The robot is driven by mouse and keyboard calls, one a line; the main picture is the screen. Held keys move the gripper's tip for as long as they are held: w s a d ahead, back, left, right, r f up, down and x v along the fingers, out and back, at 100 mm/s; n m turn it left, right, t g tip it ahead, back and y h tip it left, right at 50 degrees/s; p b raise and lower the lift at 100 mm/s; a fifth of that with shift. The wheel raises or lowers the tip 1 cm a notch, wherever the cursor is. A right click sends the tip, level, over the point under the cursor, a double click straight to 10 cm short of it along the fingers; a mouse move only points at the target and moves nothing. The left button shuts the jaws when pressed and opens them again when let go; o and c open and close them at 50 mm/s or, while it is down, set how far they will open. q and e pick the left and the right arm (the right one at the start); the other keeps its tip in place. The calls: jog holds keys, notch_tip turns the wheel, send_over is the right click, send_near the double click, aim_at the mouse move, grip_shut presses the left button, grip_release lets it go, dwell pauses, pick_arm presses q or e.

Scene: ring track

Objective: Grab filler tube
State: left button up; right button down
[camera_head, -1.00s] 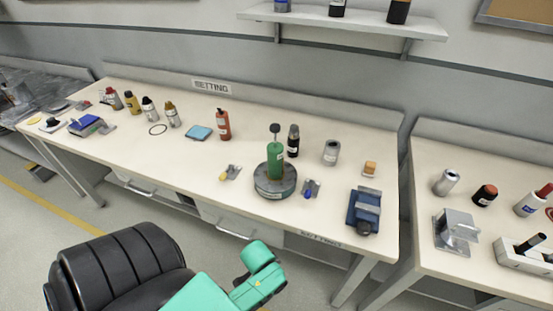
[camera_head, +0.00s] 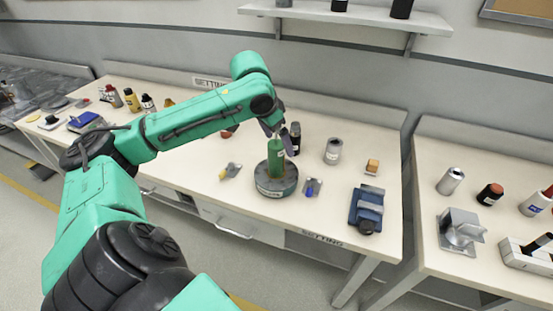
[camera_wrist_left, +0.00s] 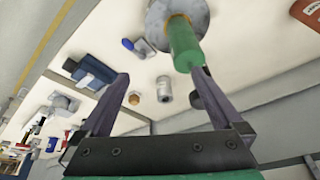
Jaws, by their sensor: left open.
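A green tube, which I take as the filler tube (camera_head: 275,158), stands upright on a round grey base (camera_head: 274,187) on the bench. My left gripper (camera_head: 276,131) is open at the top of the tube; its fingers partly hide the tube's upper end. In the left wrist view the tube (camera_wrist_left: 184,45) lies beyond the open fingers (camera_wrist_left: 160,80), close to the right-hand finger. The round base (camera_wrist_left: 160,18) shows behind it. I cannot tell whether a finger touches the tube. My right gripper is not in view.
A dark bottle (camera_head: 295,138) stands close behind the tube. A blue-handled tool (camera_head: 311,187) and a yellow-tipped tool (camera_head: 230,171) lie beside the base. A grey can (camera_head: 333,151) and a blue vise (camera_head: 366,208) stand to the right. My left arm covers much of the bench's left half.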

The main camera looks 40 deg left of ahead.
aim_at(277, 143)
pick_arm(q)
jog(key=s+a+r+n, duration=0.2)
jog(key=a+r, duration=0.2)
jog(key=r, duration=0.3)
jog(key=p+x, duration=0.1)
jog(key=x, duration=0.4)
jog(key=w+p+x, duration=0.1)
jog(key=x, duration=0.4)
jog(key=p+x, duration=0.1)
jog(key=x, duration=0.4)
jog(key=shift+w+a+r, duration=0.35)
jog(key=shift+a, duration=0.05)
jog(key=shift+s+r+t, duration=0.1)
jog(key=shift+s+t, duration=0.05)
jog(key=shift+t, duration=0.15)
jog(key=c, duration=0.9)
grip_shut()
